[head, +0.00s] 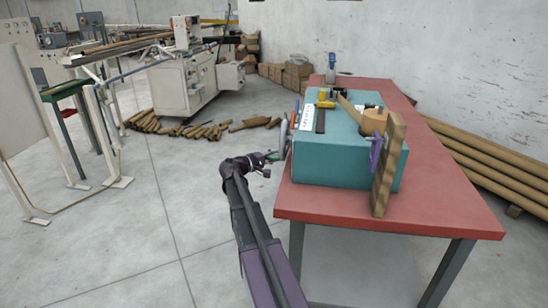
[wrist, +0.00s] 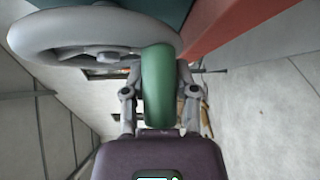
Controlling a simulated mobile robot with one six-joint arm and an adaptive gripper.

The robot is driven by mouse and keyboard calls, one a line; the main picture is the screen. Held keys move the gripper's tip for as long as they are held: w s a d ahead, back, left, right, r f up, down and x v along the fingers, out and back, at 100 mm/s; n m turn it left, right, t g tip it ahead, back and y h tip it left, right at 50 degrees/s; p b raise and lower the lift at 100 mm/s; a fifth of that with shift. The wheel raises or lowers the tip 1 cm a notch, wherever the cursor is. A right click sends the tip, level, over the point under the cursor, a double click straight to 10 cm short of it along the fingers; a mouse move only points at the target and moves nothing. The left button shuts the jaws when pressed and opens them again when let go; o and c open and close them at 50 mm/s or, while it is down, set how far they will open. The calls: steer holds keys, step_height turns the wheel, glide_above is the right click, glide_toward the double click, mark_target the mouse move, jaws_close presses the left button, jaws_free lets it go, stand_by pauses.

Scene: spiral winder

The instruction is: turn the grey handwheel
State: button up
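In the head view the handwheel (head: 284,137) is seen nearly edge-on at the left side of the teal machine (head: 330,158). My gripper (head: 268,159) is there at the handle, small and partly hidden by my wrist.
The teal machine stands on a red table (head: 440,205), close to its left edge. A wooden board (head: 389,165) and a purple lever (head: 375,150) are on its front. Open concrete floor lies left of the table. Cardboard tubes (head: 180,129) lie farther back.

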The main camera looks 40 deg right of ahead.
jaws_close()
steer(key=shift+s+d, duration=0.1)
steer(key=shift+p, duration=0.3)
